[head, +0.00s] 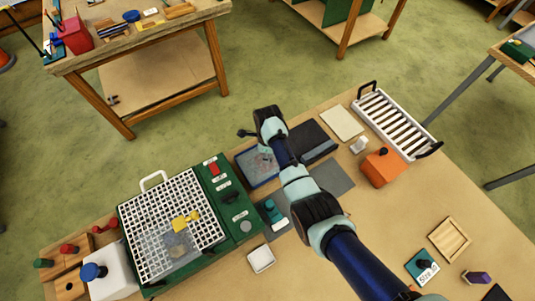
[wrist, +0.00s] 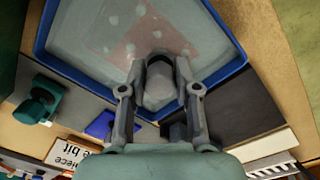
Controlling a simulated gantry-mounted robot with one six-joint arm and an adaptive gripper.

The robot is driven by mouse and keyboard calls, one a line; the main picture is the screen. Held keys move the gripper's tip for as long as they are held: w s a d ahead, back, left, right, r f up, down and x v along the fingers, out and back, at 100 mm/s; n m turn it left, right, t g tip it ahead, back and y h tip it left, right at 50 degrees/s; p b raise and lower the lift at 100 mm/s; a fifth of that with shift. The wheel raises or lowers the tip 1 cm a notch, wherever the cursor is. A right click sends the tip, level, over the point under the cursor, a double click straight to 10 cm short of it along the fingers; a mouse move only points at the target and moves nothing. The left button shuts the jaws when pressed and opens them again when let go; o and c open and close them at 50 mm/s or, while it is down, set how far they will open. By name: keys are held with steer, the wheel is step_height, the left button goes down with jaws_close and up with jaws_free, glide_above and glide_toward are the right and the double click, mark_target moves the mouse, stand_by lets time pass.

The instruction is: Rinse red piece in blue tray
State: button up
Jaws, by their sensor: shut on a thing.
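The blue tray (head: 262,185) stands at the back of the workbench, partly hidden by my arm in the head view. In the wrist view its blue rim (wrist: 240,75) surrounds a pale, cloudy liquid with white blotches. The red piece (wrist: 125,35) shows there as a flat, faint pinkish-red patch within the tray, looking submerged. The exact contact is hidden by the fingertips. In the head view, my wrist hides the fingertips.
A green machine with a white grid top (head: 170,225) stands left of the tray, with a yellow piece on it. Dark and grey mats lie right of it. An orange block (head: 382,167) and white slotted rack (head: 390,120) stand further right. A teal-handled tool (wrist: 38,100) sits close by.

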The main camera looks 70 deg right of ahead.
steer(key=shift+f, duration=0.15)
steer(key=shift+w+a, duration=0.3)
stand_by(0.5)
steer(key=shift+s+d, duration=0.55)
steer(key=shift+d, duration=0.05)
stand_by(0.5)
steer(key=shift+w+a+p, duration=0.3)
steer(key=shift+a+p, duration=0.05)
stand_by(0.4)
stand_by(1.2)
steer(key=shift+r+p, duration=2.5)
steer(key=shift+r, duration=0.15)
step_height(320, 180, up, 3)
steer(key=p, duration=0.3)
